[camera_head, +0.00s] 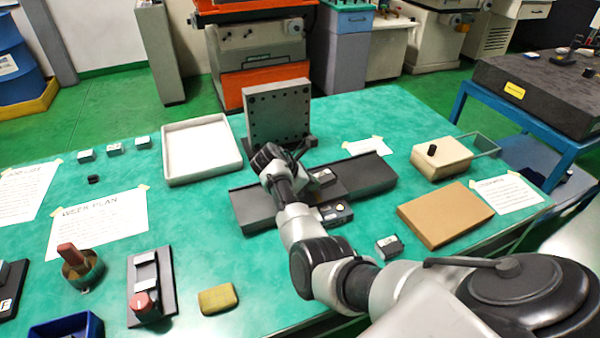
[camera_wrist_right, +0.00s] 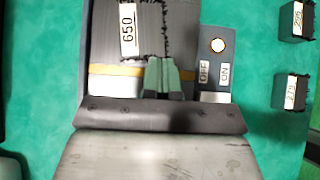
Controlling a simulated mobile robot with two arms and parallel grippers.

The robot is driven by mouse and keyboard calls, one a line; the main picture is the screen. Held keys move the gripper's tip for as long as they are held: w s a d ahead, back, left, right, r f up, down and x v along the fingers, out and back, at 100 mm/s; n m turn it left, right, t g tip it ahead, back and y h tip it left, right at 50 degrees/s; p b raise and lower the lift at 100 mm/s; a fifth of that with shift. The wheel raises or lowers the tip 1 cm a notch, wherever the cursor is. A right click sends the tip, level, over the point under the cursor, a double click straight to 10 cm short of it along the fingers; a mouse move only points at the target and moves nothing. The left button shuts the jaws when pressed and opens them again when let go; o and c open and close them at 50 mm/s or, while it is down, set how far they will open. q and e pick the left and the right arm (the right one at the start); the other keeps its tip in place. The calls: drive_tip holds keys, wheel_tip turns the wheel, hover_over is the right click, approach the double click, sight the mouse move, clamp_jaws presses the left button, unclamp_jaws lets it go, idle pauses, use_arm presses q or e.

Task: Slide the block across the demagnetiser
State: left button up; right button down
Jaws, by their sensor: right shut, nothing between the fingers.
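The demagnetiser (camera_head: 365,178) is a long dark bar lying across the middle of the table. Its switch box (camera_head: 345,212) with a pale button is on the near side, and its ON/OFF panel (camera_wrist_right: 217,68) shows in the wrist view. A dark block labelled 650 (camera_wrist_right: 105,35) lies on the dark surface in the wrist view. A small grey block (camera_head: 322,177), likely the same one, shows beside my arm in the head view. My right gripper (camera_wrist_right: 165,62) is shut and empty, its tips close to the block's near edge; I cannot tell whether they touch. My left gripper is out of view.
An upright grey plate (camera_head: 277,112) stands just behind the demagnetiser. A white tray (camera_head: 200,150) is behind left. A brown pad (camera_head: 445,215) and a small block (camera_head: 389,246) are on the right.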

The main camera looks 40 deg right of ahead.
drive_tip(key=d+p, duration=0.1)
drive_tip(key=d, duration=0.1)
drive_tip(key=s+d+p, duration=0.1)
drive_tip(key=d, duration=0.2)
drive_tip(key=s+d, duration=0.1)
drive_tip(key=d, duration=0.2)
drive_tip(key=shift+d+r+p, duration=0.2)
drive_tip(key=shift+d+p, duration=0.05)
drive_tip(key=shift+p, duration=0.15)
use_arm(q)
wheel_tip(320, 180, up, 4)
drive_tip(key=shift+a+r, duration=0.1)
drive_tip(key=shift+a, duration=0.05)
use_arm(e)
drive_tip(key=d, duration=0.2)
drive_tip(key=s+d, duration=0.1)
drive_tip(key=d, duration=0.3)
drive_tip(key=shift+s+d+f, duration=0.2)
drive_tip(key=shift+s+f, duration=0.1)
